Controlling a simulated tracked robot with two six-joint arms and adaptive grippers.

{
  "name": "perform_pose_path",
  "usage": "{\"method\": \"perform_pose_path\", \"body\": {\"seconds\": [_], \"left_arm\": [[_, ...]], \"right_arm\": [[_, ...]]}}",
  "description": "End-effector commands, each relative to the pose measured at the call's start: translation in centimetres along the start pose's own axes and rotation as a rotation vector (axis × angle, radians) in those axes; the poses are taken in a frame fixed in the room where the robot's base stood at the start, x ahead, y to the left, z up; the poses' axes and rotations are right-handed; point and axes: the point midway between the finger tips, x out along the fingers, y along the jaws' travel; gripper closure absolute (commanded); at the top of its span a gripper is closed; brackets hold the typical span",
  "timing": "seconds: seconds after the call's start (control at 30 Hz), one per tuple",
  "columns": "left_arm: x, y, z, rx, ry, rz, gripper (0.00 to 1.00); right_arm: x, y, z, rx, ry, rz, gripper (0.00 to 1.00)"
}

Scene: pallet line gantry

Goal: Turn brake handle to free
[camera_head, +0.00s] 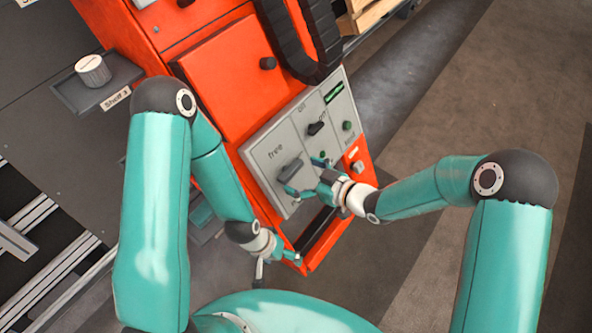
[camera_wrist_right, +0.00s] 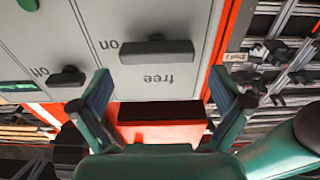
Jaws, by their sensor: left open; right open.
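The brake handle (camera_head: 290,170) is a dark grey bar on the grey panel of an orange cabinet, beside the word "free". In the right wrist view the handle (camera_wrist_right: 157,52) lies level across the picture, with "free" below it and "on" to its left, both upside down. Which word it points at I cannot tell. My right gripper (camera_head: 303,177) is open in front of the panel, close to the handle. In its wrist view the fingers (camera_wrist_right: 160,85) stand wide on both sides, with nothing between them. My left gripper (camera_head: 278,268) is open and empty below the cabinet's lower edge.
Another dark knob (camera_head: 316,128) and a green button (camera_head: 348,126) sit on the same panel. A black cable chain (camera_head: 318,35) hangs above it. Floor is clear to the right.

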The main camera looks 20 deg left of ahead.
Motion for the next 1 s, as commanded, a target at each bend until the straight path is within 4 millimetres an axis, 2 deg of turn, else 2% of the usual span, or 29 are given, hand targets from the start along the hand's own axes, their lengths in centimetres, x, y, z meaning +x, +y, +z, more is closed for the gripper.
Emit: {"method": "perform_pose_path", "body": {"seconds": [0.1, 0.3, 0.63, 0.67, 0.9, 0.93, 0.97, 1.0], "left_arm": [[-0.2, 0.1, 0.0, 0.0, 0.0, 0.0, 0.19], [-0.3, 0.1, 0.0, 0.0, 0.0, 0.0, 0.19], [-0.3, 0.1, 0.0, 0.0, 0.0, 0.0, 0.19], [-0.3, 0.1, 0.0, 0.0, 0.0, 0.0, 0.19], [-0.3, 0.1, 0.0, 0.0, 0.0, 0.0, 0.19], [-0.3, 0.1, 0.0, 0.0, 0.0, 0.0, 0.19], [-0.3, 0.0, -0.1, -0.004, 0.002, 0.0, 0.19], [-0.2, 0.1, 0.0, -0.001, 0.0, 0.0, 0.19]], "right_arm": [[2.0, -0.1, 0.0, 0.0, 0.0, -0.001, 0.0], [3.7, 0.0, 0.1, 0.001, -0.001, 0.001, 0.0], [3.9, 0.1, 0.1, 0.002, -0.001, 0.002, 0.0], [3.9, 0.1, 0.1, 0.002, -0.001, 0.002, 0.03], [3.9, 0.0, 0.1, 0.002, -0.002, 0.0, 0.43], [3.9, -0.1, 0.1, 0.002, -0.002, 0.0, 0.47], [2.3, 0.7, 0.7, 0.006, -0.003, 0.003, 0.47], [3.0, 0.3, 0.5, 0.003, -0.002, 0.0, 0.47]]}}
